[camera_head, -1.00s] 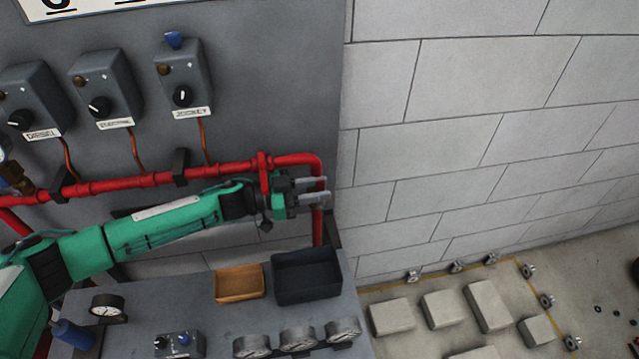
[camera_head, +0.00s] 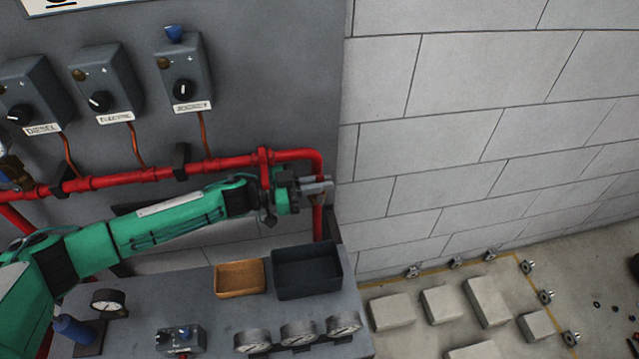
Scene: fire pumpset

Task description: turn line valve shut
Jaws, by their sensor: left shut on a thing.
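A red pipe (camera_head: 125,178) runs along the grey panel and bends down at its right end. My left gripper (camera_head: 318,186) is at the downward leg of this pipe, just below the bend. Its fingers are shut on a small part at the pipe, which I take to be the line valve; the fingers hide most of it. I cannot make out the angle of its handle. My left arm reaches in from the left, below the pipe. My right gripper is not in view.
Three grey control boxes with knobs, one labelled jockey (camera_head: 183,78), hang above the pipe. Below my arm, a bench (camera_head: 215,318) carries an orange tray (camera_head: 240,292), a dark bin (camera_head: 308,291) and several gauges. A block wall (camera_head: 470,110) stands to the right.

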